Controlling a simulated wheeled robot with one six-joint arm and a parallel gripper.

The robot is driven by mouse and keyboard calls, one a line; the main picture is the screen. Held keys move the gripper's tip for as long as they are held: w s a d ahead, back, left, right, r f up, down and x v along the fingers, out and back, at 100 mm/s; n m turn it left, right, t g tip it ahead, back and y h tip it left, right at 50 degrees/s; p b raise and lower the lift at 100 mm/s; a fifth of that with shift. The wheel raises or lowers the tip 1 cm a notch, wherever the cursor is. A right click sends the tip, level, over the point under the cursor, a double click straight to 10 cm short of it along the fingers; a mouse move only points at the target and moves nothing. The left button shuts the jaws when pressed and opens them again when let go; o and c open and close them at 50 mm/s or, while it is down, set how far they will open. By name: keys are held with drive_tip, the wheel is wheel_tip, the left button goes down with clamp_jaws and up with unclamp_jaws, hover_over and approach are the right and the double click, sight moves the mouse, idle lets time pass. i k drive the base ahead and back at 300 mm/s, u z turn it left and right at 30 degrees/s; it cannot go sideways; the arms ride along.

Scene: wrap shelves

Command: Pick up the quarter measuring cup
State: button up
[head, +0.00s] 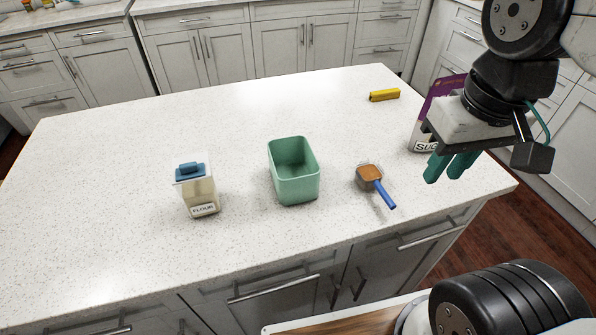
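A measuring cup (370,173) with a blue handle stands on the white counter, its bowl filled with something orange-brown. Its handle points down and to the right, towards the counter's front edge. Any size mark on it is too small to read. My gripper (449,167) is at the upper right, above the counter's right end, to the right of the cup and apart from it. Its green fingers point down, and nothing shows between them. The finger gap is small and seen at an angle, so its opening is unclear.
A green open bin (294,189) stands left of the cup. A flour container (197,190) with a blue lid is further left. A box marked SUG (425,141) stands behind my gripper, partly hidden. A yellow block (384,95) lies at the back. The counter's left side (110,170) is clear.

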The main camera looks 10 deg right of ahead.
sight(369, 175)
drive_tip(key=z, duration=1.7)
drive_tip(key=k, duration=1.45)
drive_tip(key=u, duration=1.85)
drive_tip(key=i, duration=0.5)
drive_tip(key=z, duration=0.1)
